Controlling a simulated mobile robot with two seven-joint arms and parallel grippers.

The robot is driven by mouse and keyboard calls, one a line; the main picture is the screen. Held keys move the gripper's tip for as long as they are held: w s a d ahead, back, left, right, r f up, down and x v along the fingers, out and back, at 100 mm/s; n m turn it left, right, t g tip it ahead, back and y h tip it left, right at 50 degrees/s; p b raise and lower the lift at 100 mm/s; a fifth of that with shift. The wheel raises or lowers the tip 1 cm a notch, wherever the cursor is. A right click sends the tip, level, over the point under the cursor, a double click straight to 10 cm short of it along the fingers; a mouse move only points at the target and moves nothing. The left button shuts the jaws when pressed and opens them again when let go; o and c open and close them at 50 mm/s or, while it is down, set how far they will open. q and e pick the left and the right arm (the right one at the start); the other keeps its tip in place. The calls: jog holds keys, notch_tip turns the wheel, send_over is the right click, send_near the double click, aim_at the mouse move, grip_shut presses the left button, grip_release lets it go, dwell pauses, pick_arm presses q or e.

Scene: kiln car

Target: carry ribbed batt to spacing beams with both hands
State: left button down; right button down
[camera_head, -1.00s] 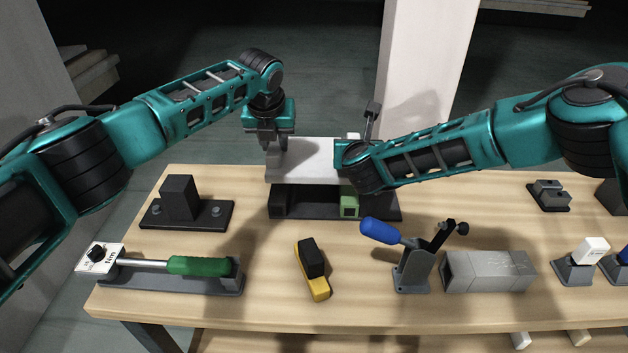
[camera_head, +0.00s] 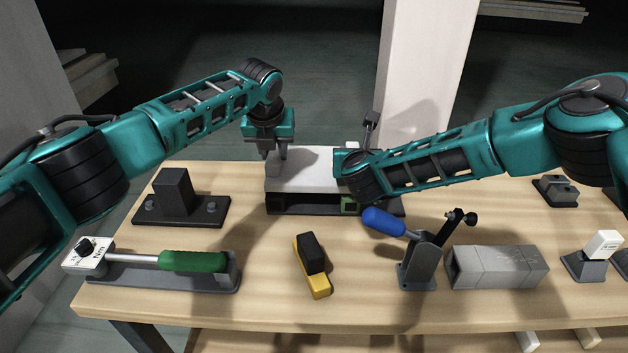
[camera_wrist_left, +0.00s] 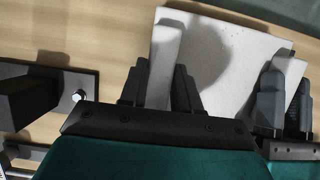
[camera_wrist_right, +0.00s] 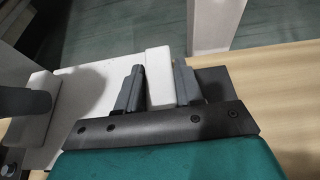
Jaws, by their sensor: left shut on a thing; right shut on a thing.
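The ribbed batt (camera_head: 308,166) is a pale grey slab with raised white ribs, level above a low black base at the back of the table. My left gripper (camera_head: 277,156) is shut on a rib at its left end; in the left wrist view the rib (camera_wrist_left: 166,50) is between the fingers. My right gripper (camera_wrist_right: 159,84) is shut on the opposite rib (camera_wrist_right: 159,64); in the head view my right arm hides it.
A black block on a plate (camera_head: 173,192) stands left. In front are a green-handled torque wrench (camera_head: 192,261), a yellow and black tool (camera_head: 312,266), a blue-handled clamp (camera_head: 384,222) and a grey square tube (camera_head: 497,267). A pale pillar (camera_head: 425,70) rises behind.

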pick_arm(q)
jog(key=shift+a+f+b, duration=0.1)
jog(key=shift+f+b, duration=0.3)
jog(key=shift+f, duration=0.15)
pick_arm(e)
jog(key=shift+d+f, duration=0.15)
jog(key=shift+f, duration=0.4)
pick_arm(q)
jog(key=c, duration=1.2)
grip_release()
pick_arm(e)
jog(key=c, duration=1.1)
grip_release()
pick_arm(q)
jog(key=o, duration=0.4)
pick_arm(e)
jog(key=o, duration=0.4)
pick_arm(q)
jog(key=shift+r, duration=0.1)
pick_arm(e)
jog(key=shift+r, duration=0.1)
pick_arm(q)
jog(key=v, duration=1.1)
jog(key=shift+s+r, duration=0.25)
jog(key=shift+r, duration=0.1)
pick_arm(e)
notch_tip(320, 180, up, 10)
jog(key=shift+f, duration=0.1)
